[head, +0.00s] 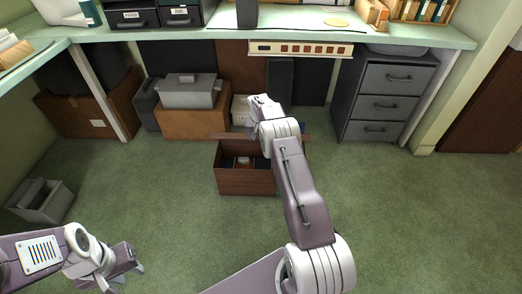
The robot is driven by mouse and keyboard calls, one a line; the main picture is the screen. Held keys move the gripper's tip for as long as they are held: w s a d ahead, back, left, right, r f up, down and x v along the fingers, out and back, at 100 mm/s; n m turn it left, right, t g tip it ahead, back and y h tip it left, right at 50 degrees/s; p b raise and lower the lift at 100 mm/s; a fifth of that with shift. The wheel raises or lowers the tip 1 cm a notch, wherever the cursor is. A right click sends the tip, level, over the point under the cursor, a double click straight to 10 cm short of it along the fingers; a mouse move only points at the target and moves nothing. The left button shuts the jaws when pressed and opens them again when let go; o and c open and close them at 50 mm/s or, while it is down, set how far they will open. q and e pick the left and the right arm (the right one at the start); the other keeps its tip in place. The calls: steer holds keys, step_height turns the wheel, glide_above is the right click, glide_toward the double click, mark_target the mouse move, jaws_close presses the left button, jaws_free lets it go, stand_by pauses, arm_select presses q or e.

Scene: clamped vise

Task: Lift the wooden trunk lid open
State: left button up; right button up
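The wooden trunk (245,182) sits on the green carpet in front of the desk. Its lid (222,136) stands raised at the back, seen nearly edge-on as a thin brown strip. The dark inside is visible, with a small pale-and-brown item (243,161) in it. My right arm reaches over the trunk's right side and hides part of the lid and opening. My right gripper (262,104) is at the lid, near or just beyond its upper edge; its fingers cannot be made out clearly. My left gripper (121,278) is open and empty, low at the left, away from the trunk.
A desk (385,36) spans the back above the trunk, with a power strip (300,49) on its front edge. A grey drawer cabinet (385,100) stands right. A cardboard box (193,122) stands behind left, a grey bin (45,203) far left. Carpet around the trunk is clear.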

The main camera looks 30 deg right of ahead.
steer(key=p+v, duration=0.7)
steer(key=shift+a, duration=0.1)
stand_by(0.4)
